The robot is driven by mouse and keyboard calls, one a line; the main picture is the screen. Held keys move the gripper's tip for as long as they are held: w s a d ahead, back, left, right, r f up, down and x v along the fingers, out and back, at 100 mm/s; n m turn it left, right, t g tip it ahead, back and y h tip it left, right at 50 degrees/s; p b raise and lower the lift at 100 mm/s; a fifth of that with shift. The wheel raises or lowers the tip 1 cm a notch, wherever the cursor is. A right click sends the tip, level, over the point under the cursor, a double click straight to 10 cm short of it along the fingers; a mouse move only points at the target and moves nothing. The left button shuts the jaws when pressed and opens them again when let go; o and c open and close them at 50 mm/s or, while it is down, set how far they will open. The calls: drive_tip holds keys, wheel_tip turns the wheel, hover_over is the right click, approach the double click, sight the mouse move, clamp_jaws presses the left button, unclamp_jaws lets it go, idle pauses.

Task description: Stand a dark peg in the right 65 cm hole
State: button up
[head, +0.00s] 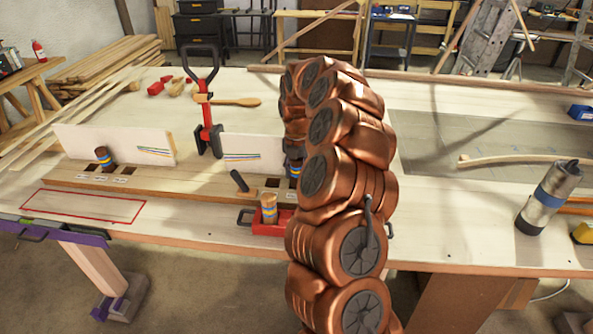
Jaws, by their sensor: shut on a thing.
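A long wooden board (150,186) with dark square holes and small labels lies along the table's front. My gripper (293,152), dark and partly hidden behind my own copper arm, is low over the board's right end. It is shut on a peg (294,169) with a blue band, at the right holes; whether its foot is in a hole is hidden. A dark square hole (271,183) shows open just left of it. Another dark banded peg (104,158) stands in the board's left end. A plain dark peg (239,181) leans near the right holes.
A red tray (250,228) at the front edge holds a pale banded peg (268,207). White upright panels (115,143) stand behind the board. A red and black clamp-like tool (207,110) rises between them. A metal flask (548,198) stands at right.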

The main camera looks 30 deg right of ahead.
drive_tip(key=shift+f, duration=0.7)
drive_tip(key=o, duration=1.3)
drive_tip(key=shift+c, duration=0.2)
drive_tip(key=shift+r, duration=0.1)
drive_tip(key=shift+r+p, duration=1.6)
drive_tip(key=shift+r, duration=2.8)
